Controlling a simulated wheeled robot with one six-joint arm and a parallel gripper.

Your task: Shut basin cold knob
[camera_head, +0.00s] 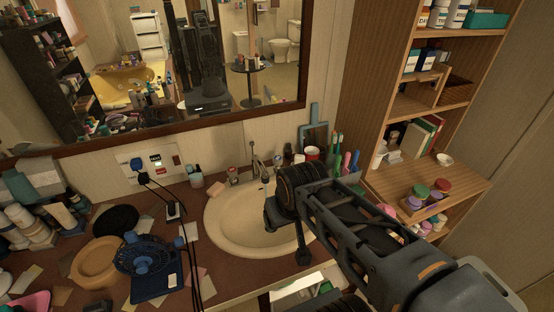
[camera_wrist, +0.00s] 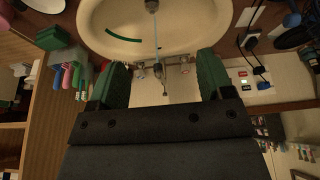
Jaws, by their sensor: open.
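The oval cream basin (camera_head: 222,226) is set in the brown counter; its bowl also shows at the top of the wrist view (camera_wrist: 95,22). A metal faucet (camera_head: 255,152) stands at its back edge. In the wrist view, its spout (camera_wrist: 158,70) sits between two small knobs: the left knob (camera_wrist: 140,72) looks bluish, the right knob (camera_wrist: 184,68) reddish. A thin pale stream runs from the spout toward the drain (camera_wrist: 152,6). My gripper (camera_wrist: 163,82) is open and empty, its green fingers apart, with the faucet and knobs seen between them. My arm hides the basin's right part in the head view.
A mirror (camera_head: 150,132) hangs behind the counter. A blue fan (camera_head: 145,255), dark cables and an outlet panel (camera_head: 150,163) are on the left. Cups and brushes (camera_head: 337,142) stand right of the faucet, beside a wooden shelf (camera_head: 408,104).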

